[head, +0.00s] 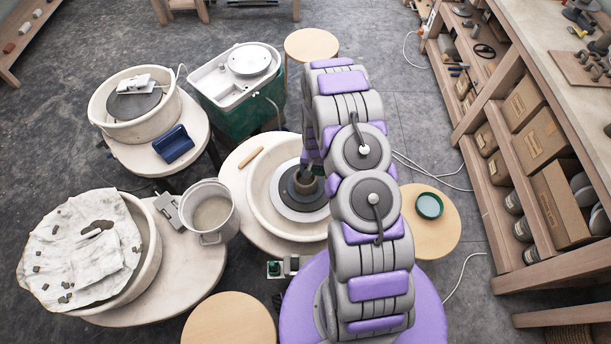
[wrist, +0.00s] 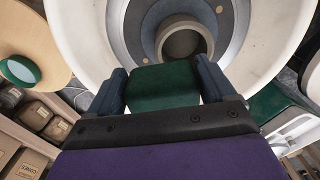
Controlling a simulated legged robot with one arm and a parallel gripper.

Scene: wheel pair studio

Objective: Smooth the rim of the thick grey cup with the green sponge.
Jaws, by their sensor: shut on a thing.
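The thick grey cup (head: 304,184) stands upright on the round wheel head (head: 290,205) in the middle wheel's pale basin (head: 258,200). In the wrist view the cup (wrist: 185,42) shows its round open mouth, just ahead of my fingers. My gripper (wrist: 163,82) is shut on the green sponge (wrist: 163,90), which sits between its two dark blue fingers. The sponge's front edge lies close to the near side of the cup's rim; I cannot tell whether they touch. In the head view my arm hides the sponge and most of my gripper.
A green bowl of water (head: 429,206) stands on a round wooden stool (head: 440,238) right of my arm. A grey bucket (head: 210,212) and a cloth-covered wheel (head: 85,250) are at left. Another wheel (head: 135,105) and a green-based unit (head: 238,85) stand behind. Shelves (head: 530,130) line the right.

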